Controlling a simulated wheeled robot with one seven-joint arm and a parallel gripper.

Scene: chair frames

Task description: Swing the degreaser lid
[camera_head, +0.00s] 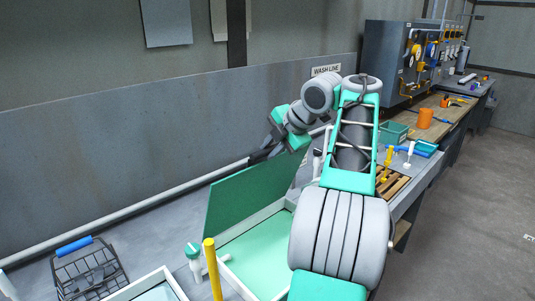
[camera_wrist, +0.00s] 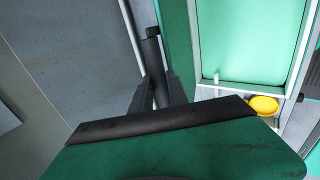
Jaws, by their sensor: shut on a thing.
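The degreaser lid (camera_head: 245,195) is a dark green panel standing steeply open above the degreaser tank (camera_head: 229,283). The tank has a pale rim and a light green inside; it also shows in the wrist view (camera_wrist: 250,88). My gripper (camera_head: 263,153) is at the lid's upper edge. In the wrist view my gripper (camera_wrist: 158,88) is shut on a dark bar, the lid handle (camera_wrist: 151,55), beside the green lid (camera_wrist: 178,45). The far ends of the fingers and part of the handle are hard to separate, both being dark. My arm hides the tank's right side.
A yellow post (camera_head: 212,268) and a green-topped white fitting (camera_head: 193,252) stand at the tank's near left. A wire basket (camera_head: 88,272) with a blue handle is further left. The grey wall (camera_head: 120,175) runs close behind the lid. A bench (camera_head: 455,112) with tools extends back right; the right floor is clear.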

